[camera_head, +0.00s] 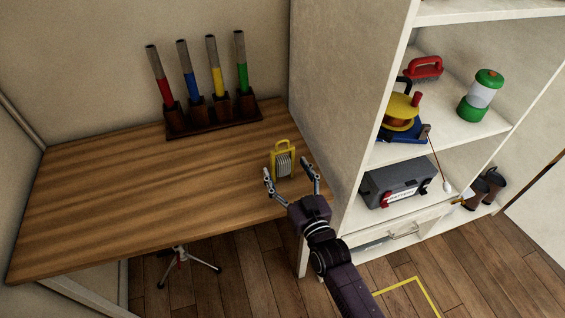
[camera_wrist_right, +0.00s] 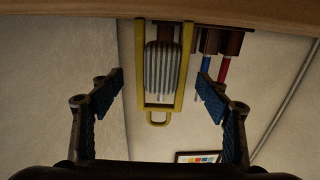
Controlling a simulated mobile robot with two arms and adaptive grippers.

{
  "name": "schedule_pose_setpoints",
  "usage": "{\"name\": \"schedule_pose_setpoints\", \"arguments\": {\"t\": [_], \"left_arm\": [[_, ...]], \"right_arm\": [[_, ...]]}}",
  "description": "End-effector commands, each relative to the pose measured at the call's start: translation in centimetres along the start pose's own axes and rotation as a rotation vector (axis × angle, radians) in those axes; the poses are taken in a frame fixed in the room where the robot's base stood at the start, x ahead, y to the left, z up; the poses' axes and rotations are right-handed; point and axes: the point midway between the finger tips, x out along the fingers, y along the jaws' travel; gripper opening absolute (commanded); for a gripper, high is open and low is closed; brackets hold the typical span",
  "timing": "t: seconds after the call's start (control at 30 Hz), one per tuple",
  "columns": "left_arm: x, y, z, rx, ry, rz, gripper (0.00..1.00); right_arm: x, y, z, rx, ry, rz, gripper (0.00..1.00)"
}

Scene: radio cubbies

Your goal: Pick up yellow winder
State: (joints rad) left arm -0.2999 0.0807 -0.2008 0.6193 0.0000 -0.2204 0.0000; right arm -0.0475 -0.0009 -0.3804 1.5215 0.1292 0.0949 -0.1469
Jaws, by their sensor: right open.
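The yellow winder (camera_head: 283,160) is a yellow frame with a grey wound spool. It stands upright near the right end of the wooden table in the head view. My right gripper (camera_head: 291,178) is open just in front of it, fingers on either side and pointing at it. In the right wrist view the winder (camera_wrist_right: 160,75) appears upside down, centred ahead of the open right gripper (camera_wrist_right: 160,95). The gap between the fingers is empty, and I see no contact. My left gripper is not in view.
A dark rack (camera_head: 213,115) with red, blue, yellow and green-sleeved rods stands at the back of the wooden table (camera_head: 110,195). A shelf unit (camera_head: 345,110) rises just right of the table, holding a battery box (camera_head: 396,184) and a green lantern (camera_head: 481,95). The table's left half is clear.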

Motion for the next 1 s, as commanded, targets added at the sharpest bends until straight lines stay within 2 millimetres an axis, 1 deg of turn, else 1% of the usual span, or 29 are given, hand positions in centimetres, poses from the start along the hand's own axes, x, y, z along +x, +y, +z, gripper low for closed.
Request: {"name": "schedule_pose_setpoints", "arguments": {"t": [0.03,0.1,0.2,0.3,0.47,0.57,0.9,1.0], "left_arm": [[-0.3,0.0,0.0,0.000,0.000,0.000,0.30],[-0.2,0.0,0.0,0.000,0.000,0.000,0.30],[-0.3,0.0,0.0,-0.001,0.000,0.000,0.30],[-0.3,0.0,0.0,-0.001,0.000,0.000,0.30],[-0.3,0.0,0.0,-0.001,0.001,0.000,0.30],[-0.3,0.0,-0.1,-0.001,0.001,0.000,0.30],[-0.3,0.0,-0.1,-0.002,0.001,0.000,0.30],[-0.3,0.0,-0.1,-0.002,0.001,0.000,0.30]], "right_arm": [[0.9,-0.2,-0.5,0.001,0.002,0.000,0.70],[1.9,-0.2,-0.3,0.000,0.001,0.000,0.70],[2.7,-0.1,-0.2,0.000,0.001,0.000,0.70],[3.0,-0.1,-0.2,0.000,0.000,0.000,0.70],[3.0,-0.1,-0.1,0.000,-0.001,0.000,0.70],[3.0,-0.1,-0.1,0.000,-0.001,0.000,0.61],[3.0,-0.1,-0.1,0.000,-0.001,0.000,0.23],[3.0,-0.1,-0.2,0.000,0.000,0.000,0.22]]}}
